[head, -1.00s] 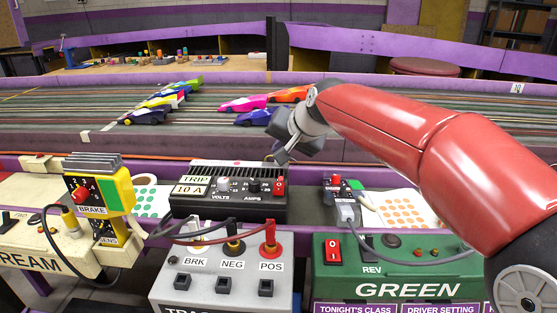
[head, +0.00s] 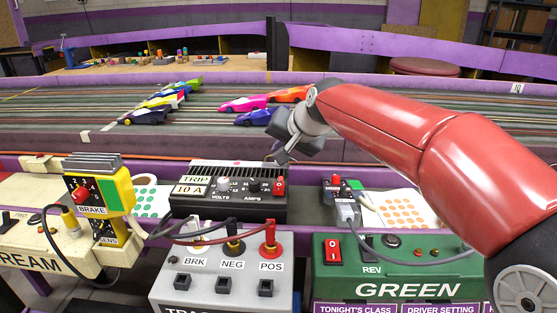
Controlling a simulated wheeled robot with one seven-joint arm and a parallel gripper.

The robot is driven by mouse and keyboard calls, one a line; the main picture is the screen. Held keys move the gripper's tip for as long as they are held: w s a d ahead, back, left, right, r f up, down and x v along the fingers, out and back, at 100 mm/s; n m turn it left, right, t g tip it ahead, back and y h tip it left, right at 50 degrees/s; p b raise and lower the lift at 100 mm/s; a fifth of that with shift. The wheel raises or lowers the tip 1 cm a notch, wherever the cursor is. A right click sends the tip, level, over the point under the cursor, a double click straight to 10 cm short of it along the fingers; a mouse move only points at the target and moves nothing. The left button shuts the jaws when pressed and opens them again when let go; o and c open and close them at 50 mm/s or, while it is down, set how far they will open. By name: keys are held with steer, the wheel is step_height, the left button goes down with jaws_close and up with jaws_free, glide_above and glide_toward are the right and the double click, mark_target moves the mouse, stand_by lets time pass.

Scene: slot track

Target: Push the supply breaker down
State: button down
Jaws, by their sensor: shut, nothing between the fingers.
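The black power supply (head: 185,207) stands on the near shelf, with a ribbed top, a TRIP 10 A label and VOLTS and AMPS knobs. A small red switch (head: 279,186) sits at the right end of its front face and appears to be the supply breaker. Whether it is up or down is too small to tell. My gripper (head: 276,158) comes from the right and points down and left, just above the supply's right rear top. It is shut and empty. It appears apart from the red switch; its tips are small and dark here.
A grey box (head: 210,265) with BRK, NEG and POS sockets stands in front, its leads arching near the supply. A green panel (head: 400,268) is at front right and a yellow brake unit (head: 118,190) at left. Cars stand on the track (head: 60,115) behind.

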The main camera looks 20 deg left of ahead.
steer(key=shift+f, duration=0.1)
steer(key=shift+f+b, duration=0.3)
steer(key=shift+f+b, duration=0.3)
steer(key=shift+f, duration=0.1)
stand_by(0.5)
steer(key=shift+r, duration=0.15)
steer(key=shift+r+p, duration=0.7)
steer(key=shift+p, duration=0.05)
steer(key=shift+r, duration=0.1)
step_height(320, 180, up, 5)
steer(key=p, duration=0.4)
